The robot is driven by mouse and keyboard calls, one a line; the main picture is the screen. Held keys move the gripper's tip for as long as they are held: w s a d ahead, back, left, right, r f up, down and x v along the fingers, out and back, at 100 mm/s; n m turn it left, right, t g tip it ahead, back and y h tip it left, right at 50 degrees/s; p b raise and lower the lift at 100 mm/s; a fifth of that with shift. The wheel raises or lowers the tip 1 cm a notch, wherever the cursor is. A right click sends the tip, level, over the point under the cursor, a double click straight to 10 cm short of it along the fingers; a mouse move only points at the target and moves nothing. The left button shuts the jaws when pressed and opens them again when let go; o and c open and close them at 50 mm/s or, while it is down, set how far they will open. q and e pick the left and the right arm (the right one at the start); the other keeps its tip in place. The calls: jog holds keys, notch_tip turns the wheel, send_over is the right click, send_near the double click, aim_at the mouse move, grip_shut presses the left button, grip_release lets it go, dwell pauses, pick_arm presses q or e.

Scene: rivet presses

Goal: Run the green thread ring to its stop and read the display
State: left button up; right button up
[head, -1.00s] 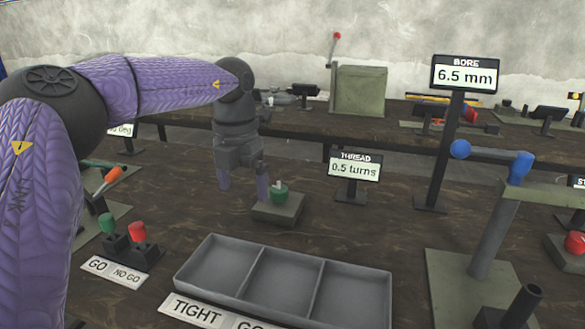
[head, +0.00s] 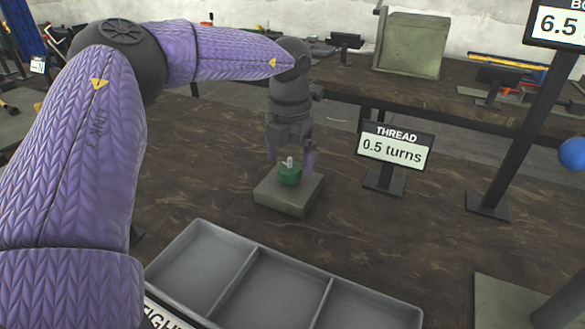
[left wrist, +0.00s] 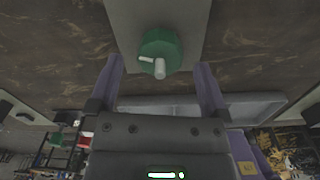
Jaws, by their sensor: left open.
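The green thread ring (head: 289,176) sits on a grey block (head: 290,199) on the table, with a pale stud showing through its top. It also shows in the left wrist view (left wrist: 160,50), with a white mark on its face. The thread display (head: 393,150) stands to the right of the block and reads 0.5 turns. My right gripper is not in view.
A grey tray with three compartments (head: 258,254) lies in front of the block, a tight label at its left. A bore display (head: 559,24) reading 6.5 stands on a post at the right. Table left of the block is clear.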

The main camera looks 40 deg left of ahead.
pick_arm(q)
jog(key=shift+f, duration=0.9)
jog(key=shift+c, duration=0.2)
jog(key=shift+c, duration=1.3)
jog(key=c, duration=1)
